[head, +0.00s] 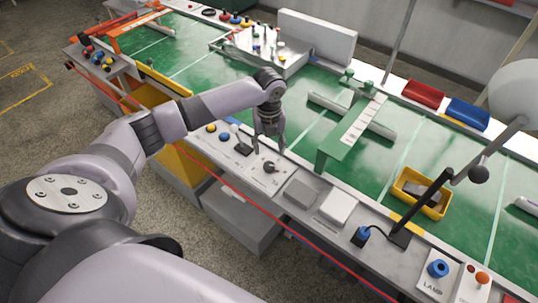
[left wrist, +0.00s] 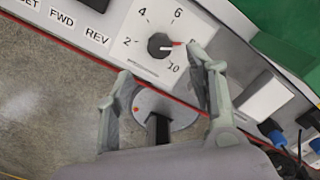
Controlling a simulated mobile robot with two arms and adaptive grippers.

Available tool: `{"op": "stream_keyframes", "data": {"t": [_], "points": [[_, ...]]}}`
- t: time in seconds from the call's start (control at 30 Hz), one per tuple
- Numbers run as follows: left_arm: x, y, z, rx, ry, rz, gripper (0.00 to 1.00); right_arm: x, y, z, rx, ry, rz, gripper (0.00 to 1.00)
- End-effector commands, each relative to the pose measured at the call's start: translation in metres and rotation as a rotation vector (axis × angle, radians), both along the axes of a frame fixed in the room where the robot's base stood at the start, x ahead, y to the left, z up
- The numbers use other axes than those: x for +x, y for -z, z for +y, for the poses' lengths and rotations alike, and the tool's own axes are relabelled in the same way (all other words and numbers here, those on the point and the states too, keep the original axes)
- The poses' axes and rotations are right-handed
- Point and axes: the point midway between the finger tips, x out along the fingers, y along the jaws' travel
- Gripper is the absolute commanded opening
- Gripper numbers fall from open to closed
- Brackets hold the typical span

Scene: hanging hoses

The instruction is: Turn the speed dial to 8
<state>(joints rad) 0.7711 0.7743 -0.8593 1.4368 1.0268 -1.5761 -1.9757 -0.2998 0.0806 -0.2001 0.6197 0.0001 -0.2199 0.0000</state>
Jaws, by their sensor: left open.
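The speed dial is a dark round knob (left wrist: 160,45) with a red pointer, on a pale panel, in the left wrist view. The numbers 2, 4, 6 and 10 show around it. The pointer faces right, between 6 and 10. The 8 is not clearly readable beside my finger. In the head view the dial (head: 270,167) sits on the front ledge of the green-topped bench. My left gripper (head: 268,147) is open and empty, pointing down just above the dial panel. In the left wrist view its fingers (left wrist: 163,83) are spread, apart from the knob.
FWD and REV labels (left wrist: 78,25) lie left of the dial. Yellow and blue buttons (head: 217,131) stand left on the ledge. Grey and white boxes (head: 338,207) lie right of it. A green bridge (head: 350,132) rises behind. A red cord (head: 265,210) runs along the front.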

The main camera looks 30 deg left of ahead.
Motion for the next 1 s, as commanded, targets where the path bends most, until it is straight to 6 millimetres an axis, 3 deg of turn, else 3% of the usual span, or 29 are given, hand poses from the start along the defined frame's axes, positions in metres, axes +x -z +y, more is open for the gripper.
{"op": "stream_keyframes", "data": {"t": [0.13, 0.37, 0.87, 1.0], "points": [[0.001, -0.024, 0.000, 0.000, 0.000, -0.004, 0.51, 0.000, 0.000, 0.000, 0.000, 0.000, 0.000, 0.00], [0.000, -0.035, 0.000, 0.000, 0.000, 0.000, 0.51, 0.000, 0.000, 0.001, 0.001, 0.000, 0.000, 0.00], [-0.001, -0.034, -0.001, -0.001, -0.002, 0.001, 0.51, 0.000, 0.000, 0.001, 0.001, 0.000, 0.000, 0.00], [-0.014, -0.014, -0.028, -0.013, -0.050, -0.002, 0.51, 0.000, 0.000, 0.001, 0.001, 0.001, 0.000, 0.00]]}}
